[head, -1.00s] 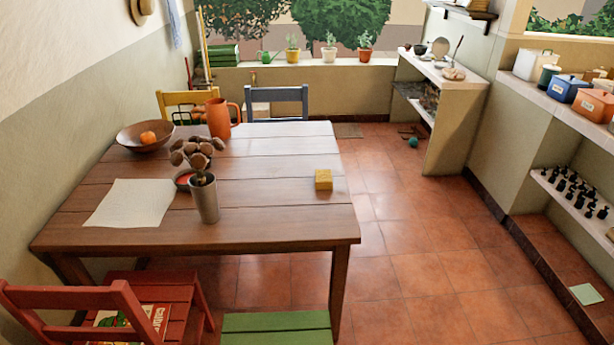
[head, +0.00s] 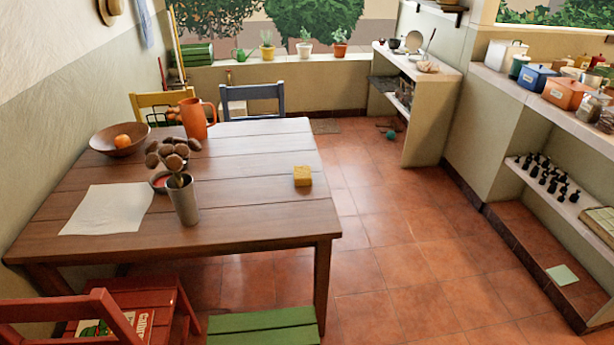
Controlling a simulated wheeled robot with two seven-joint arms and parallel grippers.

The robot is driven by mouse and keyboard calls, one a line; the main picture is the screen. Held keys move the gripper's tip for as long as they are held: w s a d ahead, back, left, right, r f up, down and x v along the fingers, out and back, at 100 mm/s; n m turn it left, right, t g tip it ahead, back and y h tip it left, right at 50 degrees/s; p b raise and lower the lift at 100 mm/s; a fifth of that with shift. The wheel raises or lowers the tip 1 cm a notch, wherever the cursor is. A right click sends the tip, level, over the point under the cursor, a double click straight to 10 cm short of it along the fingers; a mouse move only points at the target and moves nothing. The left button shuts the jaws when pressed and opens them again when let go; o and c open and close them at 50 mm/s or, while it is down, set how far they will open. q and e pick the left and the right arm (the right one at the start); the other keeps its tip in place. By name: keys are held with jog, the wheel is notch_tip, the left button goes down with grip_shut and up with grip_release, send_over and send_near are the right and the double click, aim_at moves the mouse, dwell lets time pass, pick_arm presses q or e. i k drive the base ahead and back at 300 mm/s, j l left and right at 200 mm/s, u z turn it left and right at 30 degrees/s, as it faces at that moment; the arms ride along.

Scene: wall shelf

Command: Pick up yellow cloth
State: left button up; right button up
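A small yellow block-shaped thing (head: 302,176) lies on the wooden table (head: 255,190), near its right edge. It could be a folded cloth or a sponge; I cannot tell which. No other yellow cloth is in sight. Nothing touches the yellow thing and its top is uncovered. Neither of my grippers is in the head view.
The table also holds a metal cup with brown round heads (head: 184,200), a white sheet (head: 107,209), a wooden bowl (head: 119,141) and an orange pitcher (head: 194,118). A red chair (head: 120,295) and green seat (head: 262,325) stand in front. Tiled floor (head: 400,240) is clear at right.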

aim_at(302, 174)
jog(key=z, duration=2.8)
jog(key=i+u, duration=0.4)
jog(key=i, duration=0.15)
jog(key=i+l+u, duration=0.1)
jog(key=i+u, duration=0.3)
jog(key=i, duration=0.15)
jog(key=i+j+u, duration=0.2)
jog(key=i+u, duration=0.95)
jog(key=i+l+u, duration=0.15)
jog(key=i+u, duration=0.55)
jog(key=i, duration=0.4)
jog(key=i+l+u, duration=0.1)
jog(key=i+u, duration=0.2)
jog(key=i, duration=0.5)
jog(key=i+u, duration=0.25)
jog(key=i, duration=0.6)
jog(key=i+u, duration=0.25)
jog(key=i, duration=0.6)
